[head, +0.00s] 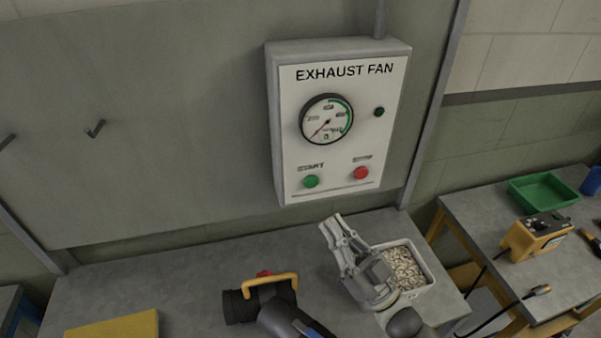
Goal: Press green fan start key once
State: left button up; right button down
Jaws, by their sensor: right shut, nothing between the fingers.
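The exhaust fan box (338,120) hangs on the grey wall panel, upright in the upper middle of the head view. Its green start key (311,182) is at the lower left of the face, and a red key (361,173) is at the lower right. A dial gauge (327,119) and a small dark green lamp (379,112) are above them. My right gripper (333,220) is shut and empty, in front of and below the box. Its fingertips point up, apart from the green key and a little to its right in the picture.
A grey bench (200,275) runs below the box. On it are a white bin of pale pieces (431,274), a black tool with a yellow handle (270,281) and a yellow item (115,326). A second table (470,215) at right holds a green tray (543,190) and a yellow device (537,236).

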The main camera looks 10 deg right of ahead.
aim_at(311, 182)
jog(key=shift+s+r+n+y, duration=0.25)
jog(key=shift+r+n+y, duration=0.05)
jog(key=shift+r+y, duration=0.3)
jog(key=w+b, duration=0.3)
jog(key=w, duration=0.5)
jog(key=shift+w+a, duration=0.15)
jog(key=shift+w, duration=0.25)
jog(key=shift+w, duration=0.1)
dwell(1.0)
jog(key=shift+w+b, duration=0.3)
jog(key=shift+w, duration=0.05)
